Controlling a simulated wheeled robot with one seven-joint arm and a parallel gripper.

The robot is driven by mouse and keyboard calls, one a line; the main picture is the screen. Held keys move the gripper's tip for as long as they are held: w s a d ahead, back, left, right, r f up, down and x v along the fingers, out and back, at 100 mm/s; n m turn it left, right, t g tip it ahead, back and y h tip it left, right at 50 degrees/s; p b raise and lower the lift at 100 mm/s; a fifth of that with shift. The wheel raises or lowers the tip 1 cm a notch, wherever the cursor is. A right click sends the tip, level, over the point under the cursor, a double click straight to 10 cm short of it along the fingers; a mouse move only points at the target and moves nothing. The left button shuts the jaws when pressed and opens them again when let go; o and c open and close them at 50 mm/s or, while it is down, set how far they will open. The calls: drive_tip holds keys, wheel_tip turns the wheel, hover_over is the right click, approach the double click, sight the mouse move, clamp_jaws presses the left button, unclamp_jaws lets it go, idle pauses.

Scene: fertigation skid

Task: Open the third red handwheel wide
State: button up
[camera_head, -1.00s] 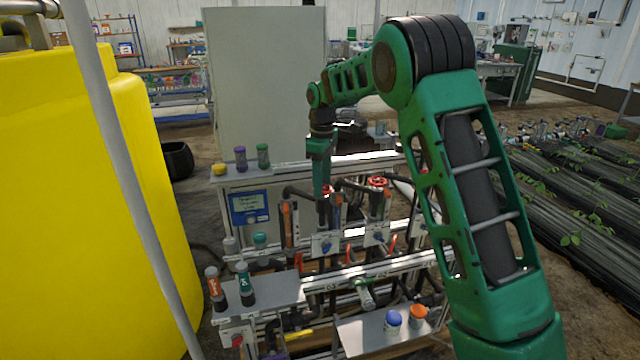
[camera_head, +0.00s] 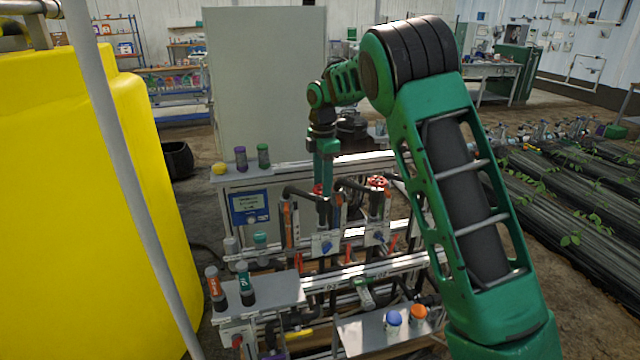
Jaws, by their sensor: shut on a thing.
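Two red handwheels show on the pipe rack. One red handwheel (camera_head: 317,189) is at my gripper and is partly hidden by it. Another red handwheel (camera_head: 378,182) is to its right, on top of an upright valve, with nothing touching it. My gripper (camera_head: 325,192) points straight down and is shut on the left one of these two wheels. The fingertips are small and partly merge with the wheel. My green arm covers the right part of the rack, so any handwheel there is hidden. I cannot tell from the view which wheel is counted as third.
Blue valve knobs (camera_head: 327,247) sit on plates below the wheels. Capped bottles stand on a grey shelf (camera_head: 272,293) and on the cabinet top behind. A large yellow tank (camera_head: 100,200) and a grey pole (camera_head: 125,170) stand at the left. Planted rows lie at the right.

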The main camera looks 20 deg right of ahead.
drive_tip(key=shift+w+d+r, duration=0.2)
drive_tip(key=shift+w+d, duration=0.05)
idle(0.3)
drive_tip(key=o, duration=1)
drive_tip(key=shift+f, duration=0.1)
drive_tip(key=shift+o, duration=0.2)
drive_tip(key=shift+a, duration=0.1)
drive_tip(key=shift+s, duration=0.1)
wheel_tip(320, 180, up, 11)
drive_tip(key=shift+f, duration=0.15)
